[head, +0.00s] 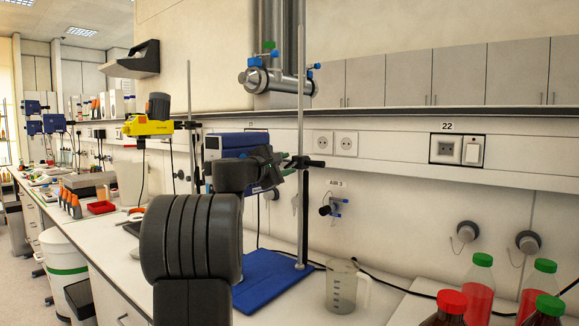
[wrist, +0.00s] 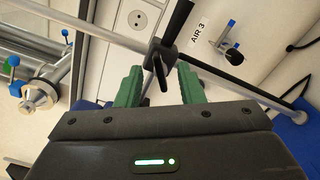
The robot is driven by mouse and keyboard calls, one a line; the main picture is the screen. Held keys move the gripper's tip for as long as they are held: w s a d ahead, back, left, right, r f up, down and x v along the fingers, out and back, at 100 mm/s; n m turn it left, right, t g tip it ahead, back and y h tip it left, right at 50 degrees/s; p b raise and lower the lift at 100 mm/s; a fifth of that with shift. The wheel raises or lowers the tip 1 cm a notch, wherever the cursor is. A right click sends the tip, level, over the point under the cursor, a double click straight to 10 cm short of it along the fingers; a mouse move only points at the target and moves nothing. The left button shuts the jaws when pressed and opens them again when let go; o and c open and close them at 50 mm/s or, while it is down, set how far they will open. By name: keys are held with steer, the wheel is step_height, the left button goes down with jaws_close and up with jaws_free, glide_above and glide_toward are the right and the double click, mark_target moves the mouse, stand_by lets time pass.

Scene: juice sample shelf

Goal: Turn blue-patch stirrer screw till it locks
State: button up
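The blue stirrer (head: 232,143) hangs on an upright metal rod over a blue base plate (head: 272,282), partly hidden behind my arm in the head view. A black clamp (head: 303,162) grips the rod; it also shows in the wrist view (wrist: 163,52). A dark screw handle reaches from this clamp toward the space between my green fingertips. My gripper (wrist: 159,78) is open, one finger on each side of the handle; whether they touch it I cannot tell. No blue patch on the screw can be made out.
A second stirrer, yellow (head: 148,127), stands further left. A clear beaker (head: 342,286) stands right of the base plate, with a black cable behind it. Red- and green-capped bottles (head: 479,283) crowd the front right. A wall tap (head: 332,207) sits behind the rod.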

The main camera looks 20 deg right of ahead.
steer(key=b+v, duration=0.1)
steer(key=v, duration=1)
steer(key=shift+a, duration=0.2)
steer(key=shift+o, duration=0.3)
steer(key=shift+s, duration=0.1)
